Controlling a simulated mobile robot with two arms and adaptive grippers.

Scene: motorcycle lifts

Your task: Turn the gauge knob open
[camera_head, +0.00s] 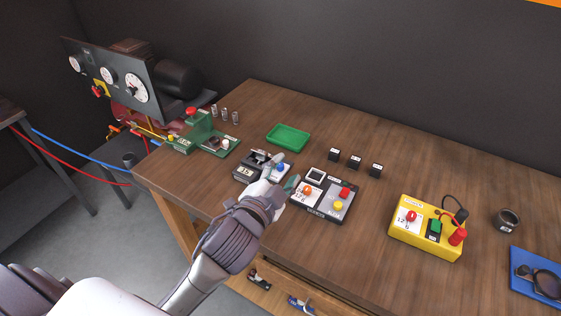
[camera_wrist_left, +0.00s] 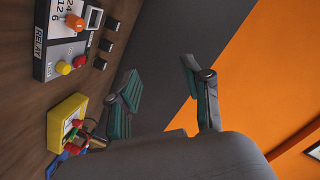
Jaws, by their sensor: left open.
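The gauge panel (camera_head: 112,75) is a dark upright plate with several round white dials, at the far left in the head view. A small red knob (camera_head: 98,91) sits on a yellow patch low on the panel; its exact setting is too small to tell. My left gripper (camera_head: 282,176) is open above the front middle of the wooden table, between two black boxes and well right of the panel. It also shows open and empty in the left wrist view (camera_wrist_left: 160,78). The panel is not in the wrist view. My right gripper is not in view.
The wooden table (camera_head: 400,180) holds a green press (camera_head: 205,138), a green tray (camera_head: 288,137), a black relay box (camera_head: 325,197) with an orange knob, and a yellow box (camera_head: 428,228). Red and blue hoses (camera_head: 80,158) run left of the table.

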